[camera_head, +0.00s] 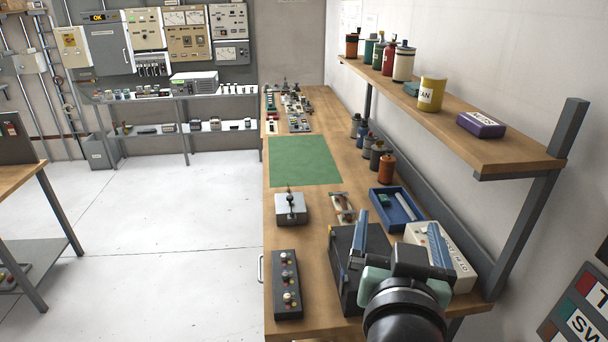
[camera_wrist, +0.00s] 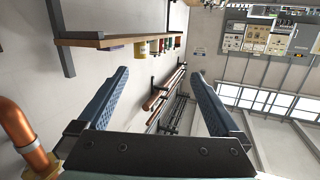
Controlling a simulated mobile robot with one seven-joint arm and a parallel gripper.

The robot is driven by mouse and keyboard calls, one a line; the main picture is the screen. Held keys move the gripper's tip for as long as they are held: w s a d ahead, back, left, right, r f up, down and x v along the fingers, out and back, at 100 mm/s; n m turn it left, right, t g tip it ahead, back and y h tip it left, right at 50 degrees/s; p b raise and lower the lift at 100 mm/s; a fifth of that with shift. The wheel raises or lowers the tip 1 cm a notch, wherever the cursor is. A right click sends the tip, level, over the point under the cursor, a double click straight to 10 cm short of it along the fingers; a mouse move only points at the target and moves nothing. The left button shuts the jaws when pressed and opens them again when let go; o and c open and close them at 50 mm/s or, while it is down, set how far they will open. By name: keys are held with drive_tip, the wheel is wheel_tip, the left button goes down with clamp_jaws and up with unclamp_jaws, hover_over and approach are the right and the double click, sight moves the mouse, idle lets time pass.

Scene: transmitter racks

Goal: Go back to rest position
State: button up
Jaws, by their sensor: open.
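My gripper (camera_head: 398,224) is at the near right end of the wooden workbench (camera_head: 318,220), in front of a black box and a cream-coloured unit in the head view. In the wrist view my gripper (camera_wrist: 160,76) shows two blue padded fingers spread wide apart with nothing between them. The wrist camera looks along the wall towards the far racks, with the picture tilted. How far the fingers are above the bench is hard to tell.
A wooden shelf (camera_head: 465,121) with cans and a purple box (camera_head: 481,125) runs along the right wall. On the bench are a black box (camera_head: 347,262), a blue tray (camera_head: 382,204), a control panel (camera_head: 287,285) and a green mat (camera_head: 303,160).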

drive_tip(key=s+a+r+n+t+y, duration=0.1)
drive_tip(key=s+a+r+t, duration=0.2)
drive_tip(key=r, duration=0.6)
drive_tip(key=s+a+r+n+t+y, duration=0.1)
drive_tip(key=s+a+r+t, duration=0.3)
drive_tip(key=r, duration=0.6)
drive_tip(key=s+a+r+n+t+y+b, duration=0.1)
drive_tip(key=s+a+r+t+y, duration=0.1)
drive_tip(key=a+r, duration=0.4)
wheel_tip(320, 180, up, 4)
drive_tip(key=shift+s+a+f+n+t+y, duration=0.15)
drive_tip(key=shift+s+a+n+t+y, duration=0.2)
drive_tip(key=shift+s+t, duration=0.6)
drive_tip(key=shift+w+d+t, duration=0.1)
drive_tip(key=shift+w+t, duration=0.15)
drive_tip(key=shift+w, duration=0.1)
